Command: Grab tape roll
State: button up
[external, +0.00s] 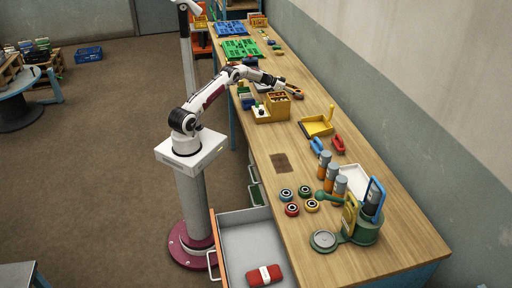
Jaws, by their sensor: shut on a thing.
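Several small round rolls lie on the wooden bench: a blue one (285,194), a green one (305,191), a red one (292,209) and a yellow one (311,206). They look like tape rolls with pale centres. My gripper (282,86) is far up the bench from them, over the yellow-brown organiser box. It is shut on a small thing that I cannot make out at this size. A red-orange item (295,92) shows right beside the fingertips; I cannot tell whether it is the held thing.
The organiser box (270,108) stands under my gripper. A yellow dustpan (317,125), orange-and-grey cylinders (332,176), a white tray (355,181) and a green holder (365,232) stand on the bench. Below, an open drawer (243,243) holds a red bundle (264,276).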

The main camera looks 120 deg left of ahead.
aim_at(298, 91)
jog(key=shift+r, duration=5.05)
